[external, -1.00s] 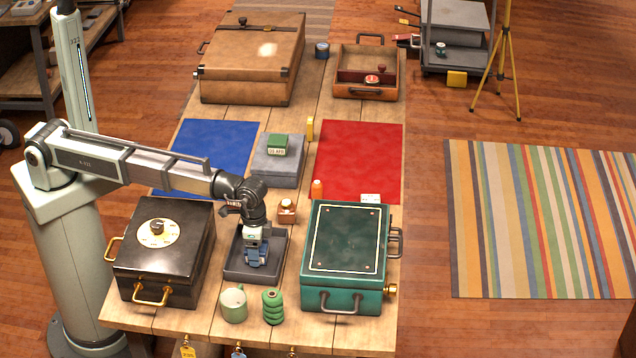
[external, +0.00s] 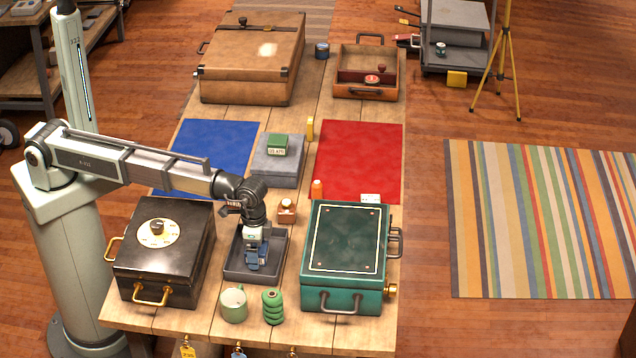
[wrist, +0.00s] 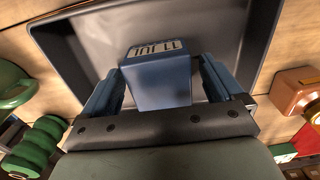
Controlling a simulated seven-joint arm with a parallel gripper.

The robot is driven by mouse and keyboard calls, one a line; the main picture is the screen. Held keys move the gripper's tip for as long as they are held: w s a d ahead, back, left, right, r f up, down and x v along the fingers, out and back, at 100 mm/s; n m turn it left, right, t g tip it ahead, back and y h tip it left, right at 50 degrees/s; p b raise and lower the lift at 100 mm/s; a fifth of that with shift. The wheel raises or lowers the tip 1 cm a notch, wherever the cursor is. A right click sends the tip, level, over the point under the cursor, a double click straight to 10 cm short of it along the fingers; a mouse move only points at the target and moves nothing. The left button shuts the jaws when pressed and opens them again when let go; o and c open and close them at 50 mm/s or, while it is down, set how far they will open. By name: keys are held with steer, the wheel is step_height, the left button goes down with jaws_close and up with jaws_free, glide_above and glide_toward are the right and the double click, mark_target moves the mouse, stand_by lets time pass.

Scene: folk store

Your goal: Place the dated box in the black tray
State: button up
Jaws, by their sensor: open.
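The dark tray (external: 240,276) stands on the bench between the black case and the green case; it also shows in the wrist view (wrist: 87,58). A small blue box (wrist: 158,80) with a pale date label, seemingly 11 JUL, is between my fingers, over or in the tray; I cannot tell if it touches the floor. My gripper (external: 258,262) is open, pointing down inside the tray's outline, with a finger on each side of the box (wrist: 158,93). Another dated box, green with a pale label (external: 278,145), sits on a grey box (external: 272,168).
A black case (external: 190,255) is left of the tray and a green case (external: 345,240) right. A green mug (external: 233,306) and green stacked rings (external: 273,308) stand in front. A small copper-coloured box (external: 287,212) is behind right. Blue and red mats lie farther back.

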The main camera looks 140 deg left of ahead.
step_height(320, 180, up, 12)
stand_by(0.6)
